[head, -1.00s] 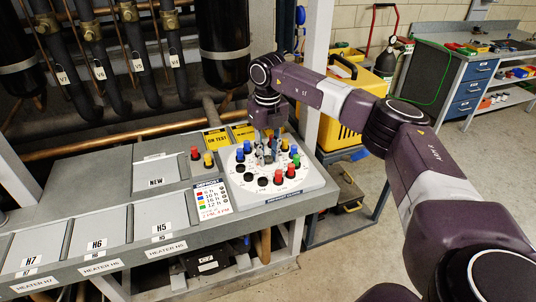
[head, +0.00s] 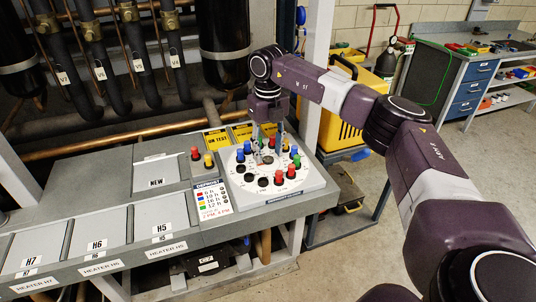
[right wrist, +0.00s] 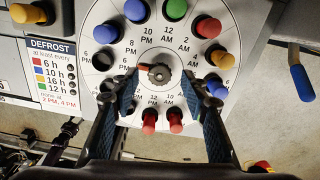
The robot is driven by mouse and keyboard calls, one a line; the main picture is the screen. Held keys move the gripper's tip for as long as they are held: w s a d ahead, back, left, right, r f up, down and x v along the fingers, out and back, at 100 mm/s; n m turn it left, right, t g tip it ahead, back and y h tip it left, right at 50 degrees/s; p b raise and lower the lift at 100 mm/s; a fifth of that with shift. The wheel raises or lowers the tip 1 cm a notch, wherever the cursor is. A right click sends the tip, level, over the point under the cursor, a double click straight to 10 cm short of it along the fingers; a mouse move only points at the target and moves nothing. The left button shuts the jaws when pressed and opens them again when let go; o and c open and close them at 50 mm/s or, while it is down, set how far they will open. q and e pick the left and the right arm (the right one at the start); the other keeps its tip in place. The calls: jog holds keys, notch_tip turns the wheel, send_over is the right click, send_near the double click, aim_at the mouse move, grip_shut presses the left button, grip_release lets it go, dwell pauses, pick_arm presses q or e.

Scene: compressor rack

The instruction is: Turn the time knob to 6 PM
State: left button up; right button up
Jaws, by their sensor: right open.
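The time knob (right wrist: 160,73) is a dark ridged knob at the middle of the round white dial (right wrist: 205,65) in the right wrist view. Its red mark points left and slightly up, toward the 6 PM label at the dial's left. My right gripper (right wrist: 159,80) is open, one finger on each side of the knob with visible gaps. In the head view my right gripper (head: 268,142) points down over the dial (head: 228,175); the knob is small and partly hidden between its fingers. My left gripper is not in view.
Coloured pegs, such as a red one (right wrist: 149,122) and a green one (right wrist: 176,9), ring the dial close to my fingers. The DEFROST legend (right wrist: 55,75) lies to the left. Grey covered panels (head: 100,237) run along the console; dark pipes stand behind.

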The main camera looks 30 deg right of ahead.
aim_at(268, 158)
notch_tip(268, 158, up, 10)
dwell(0.3)
dwell(0.5)
